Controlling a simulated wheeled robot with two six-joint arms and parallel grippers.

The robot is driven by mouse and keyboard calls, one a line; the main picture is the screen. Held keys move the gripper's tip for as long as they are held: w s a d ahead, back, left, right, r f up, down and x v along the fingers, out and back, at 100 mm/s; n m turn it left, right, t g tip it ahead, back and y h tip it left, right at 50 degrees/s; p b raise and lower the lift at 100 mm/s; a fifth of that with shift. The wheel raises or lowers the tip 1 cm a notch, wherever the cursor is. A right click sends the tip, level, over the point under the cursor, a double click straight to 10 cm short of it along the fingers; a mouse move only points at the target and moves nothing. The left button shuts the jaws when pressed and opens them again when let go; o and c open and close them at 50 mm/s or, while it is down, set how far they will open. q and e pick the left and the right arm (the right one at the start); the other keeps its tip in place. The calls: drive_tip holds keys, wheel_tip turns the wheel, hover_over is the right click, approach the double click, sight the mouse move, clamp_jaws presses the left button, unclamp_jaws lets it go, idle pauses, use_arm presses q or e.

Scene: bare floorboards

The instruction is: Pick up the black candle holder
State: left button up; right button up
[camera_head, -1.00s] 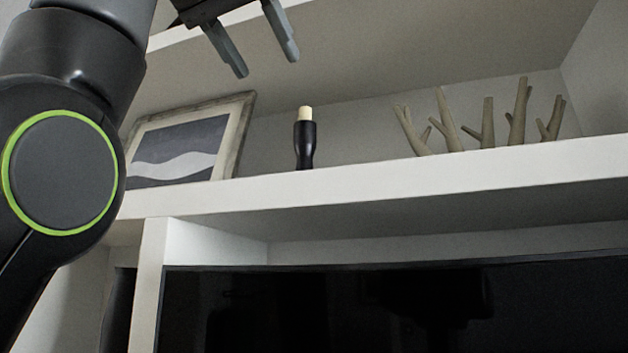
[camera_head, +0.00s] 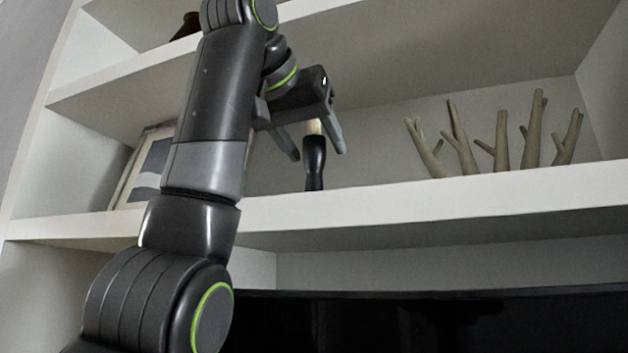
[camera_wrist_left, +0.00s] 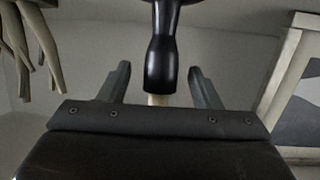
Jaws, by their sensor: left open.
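The black candle holder (camera_head: 315,165) stands upright on the white shelf with a pale candle (camera_head: 315,127) in its top. My left gripper (camera_head: 318,154) is open at the upper part of the holder, with one finger on each side of it in the head view. In the left wrist view the picture is upside down. There the holder (camera_wrist_left: 161,55) appears between the two open fingers (camera_wrist_left: 159,70), with visible gaps on both sides. The lower candle end is partly hidden by the gripper body. My right gripper is not in view.
The white shelf (camera_head: 430,202) has a framed picture (camera_head: 150,165) on the left, partly hidden by my left arm. A branch-like ornament (camera_head: 500,145) stands on the right. Another shelf (camera_head: 110,85) runs above. A dark screen (camera_head: 430,320) is below.

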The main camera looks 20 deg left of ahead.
sight(320, 157)
use_arm(q)
drive_tip(key=x, duration=0.3)
drive_tip(key=shift+w+p, duration=0.15)
drive_tip(key=shift+p, duration=0.15)
drive_tip(key=shift+c, duration=0.4)
drive_tip(key=shift+s, duration=0.3)
drive_tip(key=shift+c, duration=1)
drive_tip(key=shift+w, duration=0.1)
clamp_jaws()
